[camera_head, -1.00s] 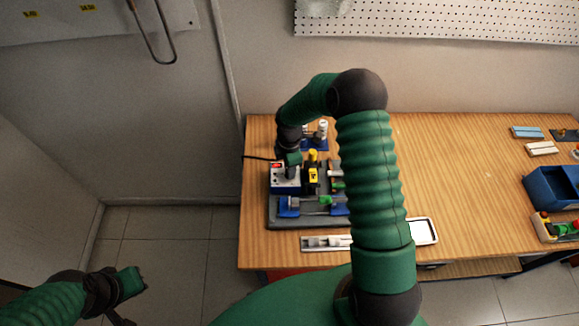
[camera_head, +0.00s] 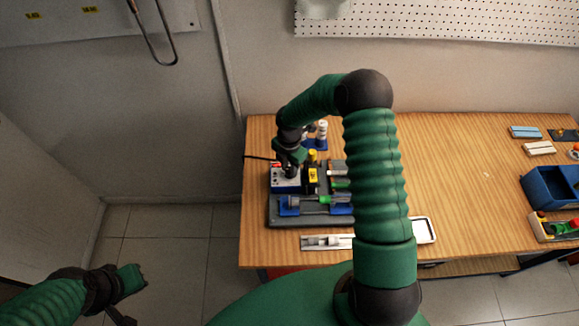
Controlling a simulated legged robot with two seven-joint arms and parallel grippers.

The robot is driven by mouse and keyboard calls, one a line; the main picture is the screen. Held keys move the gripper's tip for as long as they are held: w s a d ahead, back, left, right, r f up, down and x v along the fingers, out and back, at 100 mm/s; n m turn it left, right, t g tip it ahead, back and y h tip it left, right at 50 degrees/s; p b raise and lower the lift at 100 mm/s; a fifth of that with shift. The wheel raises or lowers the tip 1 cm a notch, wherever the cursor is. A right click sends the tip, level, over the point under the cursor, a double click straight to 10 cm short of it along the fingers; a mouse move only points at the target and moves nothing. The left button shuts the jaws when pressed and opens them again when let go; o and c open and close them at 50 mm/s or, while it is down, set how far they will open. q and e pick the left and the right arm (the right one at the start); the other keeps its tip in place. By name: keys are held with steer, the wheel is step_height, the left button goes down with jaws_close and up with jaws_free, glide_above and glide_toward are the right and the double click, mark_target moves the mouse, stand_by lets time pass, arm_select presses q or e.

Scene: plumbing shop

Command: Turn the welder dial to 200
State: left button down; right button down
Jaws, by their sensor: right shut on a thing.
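The welder (camera_head: 285,184) is a small blue and grey box with a red part on top, at the left of the dark tool board on the wooden table. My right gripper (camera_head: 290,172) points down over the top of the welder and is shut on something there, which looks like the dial. The gripper hides the dial and its scale, so I cannot read its setting. My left gripper (camera_head: 138,280) is away from the table, over the floor at the lower left; its fingers are too unclear to judge.
The dark board (camera_head: 292,222) also holds a yellow-topped item (camera_head: 313,175) close to my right gripper and a green-handled tool (camera_head: 330,198). A white rail piece (camera_head: 322,242) lies in front. A blue bin (camera_head: 548,187) stands far right. The table's middle right is clear.

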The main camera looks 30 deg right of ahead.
mark_target(289, 168)
steer(key=shift+w+d+r, duration=0.1)
steer(key=shift+w+r, duration=0.1)
steer(key=shift+w, duration=0.05)
steer(key=c, duration=1.3)
jaws_free()
steer(key=shift+o, duration=0.8)
steer(key=shift+s+f, duration=0.1)
steer(key=shift+f, duration=0.05)
step_height(289, 168, up, 17)
steer(key=b, duration=0.3)
steer(key=shift+f, duration=0.15)
